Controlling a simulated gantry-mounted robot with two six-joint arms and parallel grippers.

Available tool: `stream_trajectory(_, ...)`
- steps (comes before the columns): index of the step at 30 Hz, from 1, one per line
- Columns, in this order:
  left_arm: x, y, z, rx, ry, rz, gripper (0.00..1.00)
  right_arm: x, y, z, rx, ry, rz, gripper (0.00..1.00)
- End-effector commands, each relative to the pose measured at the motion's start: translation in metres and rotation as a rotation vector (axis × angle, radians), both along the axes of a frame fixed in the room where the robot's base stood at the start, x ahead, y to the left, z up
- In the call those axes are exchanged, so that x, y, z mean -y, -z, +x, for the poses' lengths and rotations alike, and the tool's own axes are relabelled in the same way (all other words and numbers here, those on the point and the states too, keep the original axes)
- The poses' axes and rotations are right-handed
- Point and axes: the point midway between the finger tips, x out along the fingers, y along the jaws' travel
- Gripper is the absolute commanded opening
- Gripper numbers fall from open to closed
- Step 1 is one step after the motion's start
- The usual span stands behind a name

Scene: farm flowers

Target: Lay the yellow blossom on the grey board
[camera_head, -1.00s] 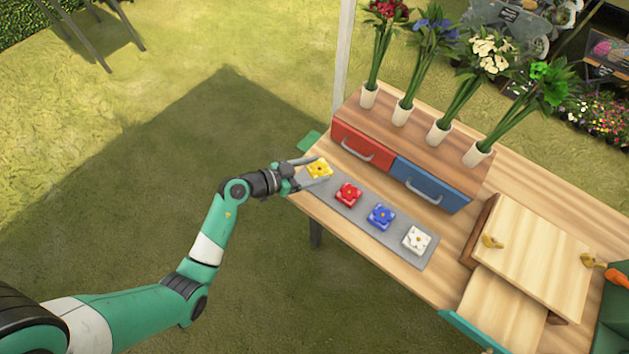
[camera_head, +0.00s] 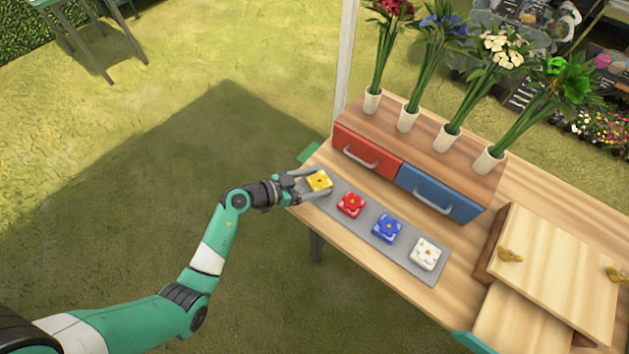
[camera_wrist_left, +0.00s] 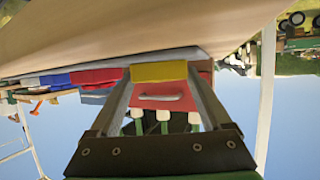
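The yellow blossom (camera_head: 319,181), a flower on a small square block, is at the far-left end of the grey board (camera_head: 374,240). It appears to rest on the board or hang just above it; its underside is hidden. My left gripper (camera_head: 316,184) has one finger on each side of it. In the left wrist view the yellow block (camera_wrist_left: 160,71) fills the space between the fingertips, with no visible gap. Red (camera_head: 351,204), blue (camera_head: 388,228) and white (camera_head: 425,253) blossoms sit in a row on the board.
A wooden chest with a red drawer (camera_head: 366,150) and a blue drawer (camera_head: 438,191) stands behind the board. Several vases (camera_head: 372,101) of flowers stand on it. A wooden box (camera_head: 555,265) is at the right. A bare strip of table (camera_head: 330,222) lies in front of the board.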

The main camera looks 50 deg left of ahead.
Motion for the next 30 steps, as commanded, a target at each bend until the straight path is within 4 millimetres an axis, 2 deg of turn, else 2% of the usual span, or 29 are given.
stream_trajectory(1,0.000,0.000,0.000,0.000,0.000,0.000,0.93,0.000,0.000,0.000,0.000,0.000,0.000,0.50)
stream_trajectory(3,0.000,0.000,0.000,0.000,0.000,0.000,1.00,0.000,0.000,0.000,0.000,0.000,0.000,0.50)
stream_trajectory(11,0.000,-0.002,0.000,0.001,-0.001,0.001,1.00,0.000,0.002,0.000,0.000,0.000,0.000,0.50)
stream_trajectory(13,-0.002,-0.007,-0.006,0.000,-0.003,0.000,1.00,0.000,-0.005,0.000,-0.001,0.000,0.000,0.50)
stream_trajectory(17,-0.007,-0.020,-0.028,-0.001,-0.006,-0.001,1.00,0.000,-0.023,0.000,0.000,0.000,0.000,0.50)
stream_trajectory(21,-0.014,-0.035,-0.061,-0.001,-0.007,-0.003,1.00,0.000,-0.042,0.000,0.000,0.000,0.000,0.50)
stream_trajectory(25,-0.021,-0.044,-0.087,0.000,-0.007,-0.001,1.00,0.000,-0.054,0.000,0.000,0.000,0.000,0.50)
stream_trajectory(30,-0.024,-0.049,-0.106,0.000,-0.002,0.000,1.00,0.000,-0.060,0.000,0.000,0.000,0.000,0.50)
